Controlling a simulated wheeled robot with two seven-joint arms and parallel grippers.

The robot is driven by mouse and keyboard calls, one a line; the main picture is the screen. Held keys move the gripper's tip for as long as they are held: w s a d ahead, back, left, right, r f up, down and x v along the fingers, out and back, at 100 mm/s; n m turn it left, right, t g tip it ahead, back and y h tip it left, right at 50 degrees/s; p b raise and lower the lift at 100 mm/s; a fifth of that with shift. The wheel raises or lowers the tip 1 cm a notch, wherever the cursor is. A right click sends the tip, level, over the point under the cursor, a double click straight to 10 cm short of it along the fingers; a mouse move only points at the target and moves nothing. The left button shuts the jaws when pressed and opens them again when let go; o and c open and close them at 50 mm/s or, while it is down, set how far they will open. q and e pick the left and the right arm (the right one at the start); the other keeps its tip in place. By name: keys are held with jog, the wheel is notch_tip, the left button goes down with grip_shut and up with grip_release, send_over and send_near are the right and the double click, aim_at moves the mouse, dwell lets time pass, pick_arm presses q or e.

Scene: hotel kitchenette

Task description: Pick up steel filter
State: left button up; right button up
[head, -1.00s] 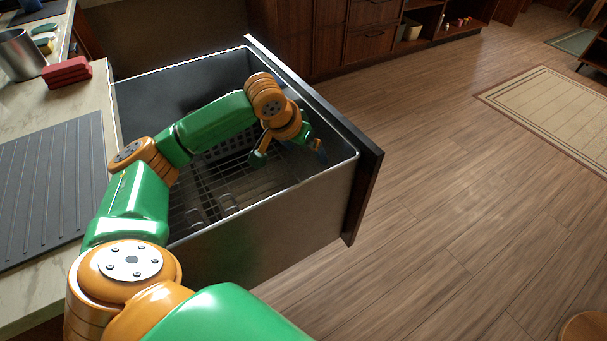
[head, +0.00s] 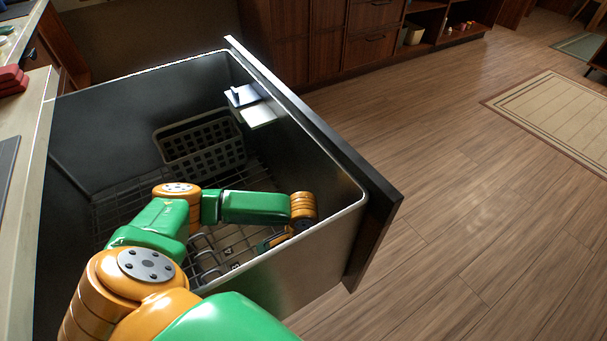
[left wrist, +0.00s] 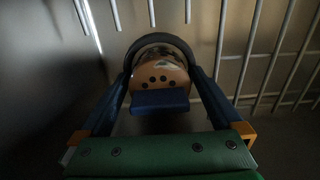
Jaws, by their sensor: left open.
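In the left wrist view the gripper (left wrist: 160,78) is open, with a blue finger on each side. Between the fingers is a round thing with a dark curved rim (left wrist: 158,38), likely the steel filter. Its shiny face shows orange and blue, seemingly a reflection of my gripper. It looks close to the fingertips; contact cannot be told. I cannot make out the filter in the head view. My right gripper is not in view.
A counter edge (head: 38,130) is at left.

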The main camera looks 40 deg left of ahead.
pick_arm(q)
jog(key=shift+r, duration=0.1)
jog(key=shift+c, duration=0.6)
jog(key=c, duration=1.1)
jog(key=shift+r, duration=0.1)
